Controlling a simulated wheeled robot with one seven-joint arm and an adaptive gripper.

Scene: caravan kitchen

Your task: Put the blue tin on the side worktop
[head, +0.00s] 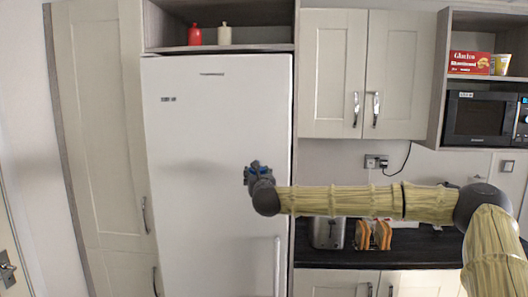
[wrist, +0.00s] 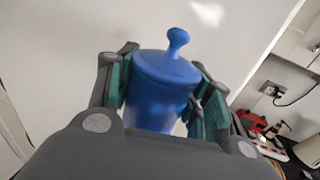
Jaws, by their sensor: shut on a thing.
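In the wrist view my gripper (wrist: 162,98) is shut on the blue tin (wrist: 160,75), with a finger against each side. The tin has a lid with a round knob on top. The dark worktop (head: 430,248) lies to the right, lower than the gripper and partly behind my arm.
The tall white fridge (head: 215,120) stands behind the gripper. A toaster (head: 328,232) and toast slices (head: 382,235) sit on the worktop's left part. Wall cupboards (head: 335,75) and a microwave (head: 483,118) hang above. Bare worktop shows right of the toast.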

